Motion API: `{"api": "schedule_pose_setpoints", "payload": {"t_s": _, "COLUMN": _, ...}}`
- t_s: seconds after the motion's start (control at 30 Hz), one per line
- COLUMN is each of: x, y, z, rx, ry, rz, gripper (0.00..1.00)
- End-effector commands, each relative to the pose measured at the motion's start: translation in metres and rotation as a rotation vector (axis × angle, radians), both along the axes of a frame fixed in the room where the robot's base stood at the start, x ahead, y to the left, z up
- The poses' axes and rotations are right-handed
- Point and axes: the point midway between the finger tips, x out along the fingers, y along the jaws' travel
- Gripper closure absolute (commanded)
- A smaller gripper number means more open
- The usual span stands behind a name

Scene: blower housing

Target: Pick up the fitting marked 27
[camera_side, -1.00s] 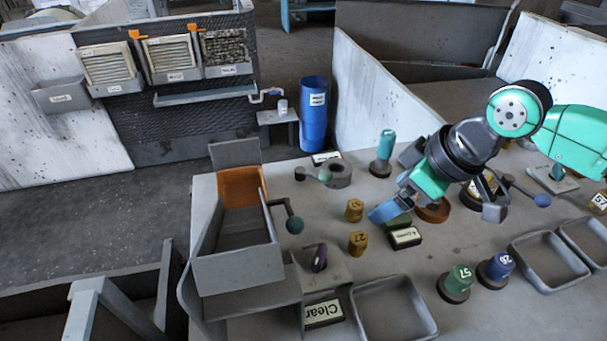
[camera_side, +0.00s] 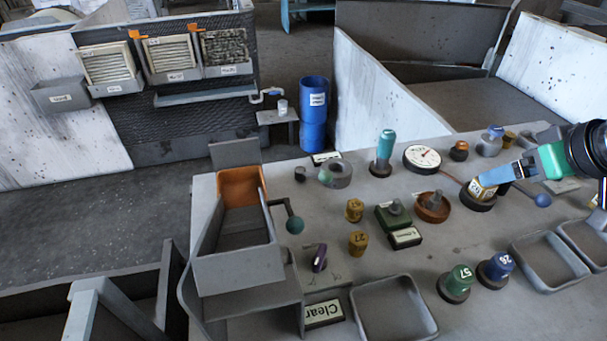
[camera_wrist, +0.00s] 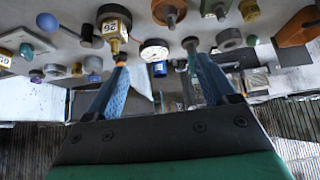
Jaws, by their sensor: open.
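The fitting marked 27 (camera_side: 358,243) is a small yellow-brown cylinder standing upright on the bench, left of the green block, in the side view. My gripper (camera_side: 492,178) is far to its right, with blue fingers beside another brass-coloured fitting (camera_side: 479,189) on a dark round base. In the wrist view my gripper (camera_wrist: 156,58) has its two fingers apart, with nothing held between them. A brass fitting with a white number label (camera_wrist: 112,25) shows just beyond the left fingertip there. I cannot pick out the 27 in the wrist view.
A similar yellow fitting (camera_side: 354,210) stands just behind the 27. The green block (camera_side: 393,217) with a knob and an orange-brown dish (camera_side: 432,208) lie to its right. A purple piece (camera_side: 319,258) is left of it. An empty grey tray (camera_side: 433,326) is in front.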

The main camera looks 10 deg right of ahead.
Motion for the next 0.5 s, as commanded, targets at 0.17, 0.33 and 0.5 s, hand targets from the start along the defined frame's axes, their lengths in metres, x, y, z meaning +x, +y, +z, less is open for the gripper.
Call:
{"api": "schedule_pose_setpoints", "payload": {"t_s": 0.17, "x": 0.000, "y": 0.000, "z": 0.000, "rx": 0.000, "ry": 0.000, "rz": 0.001, "gripper": 0.27}}
{"api": "schedule_pose_setpoints", "payload": {"t_s": 0.33, "x": 0.001, "y": 0.002, "z": 0.000, "rx": -0.007, "ry": 0.008, "rz": 0.018, "gripper": 0.27}}
{"api": "schedule_pose_setpoints", "payload": {"t_s": 0.5, "x": 0.013, "y": 0.023, "z": 0.002, "rx": -0.083, "ry": 0.085, "rz": 0.209, "gripper": 0.27}}
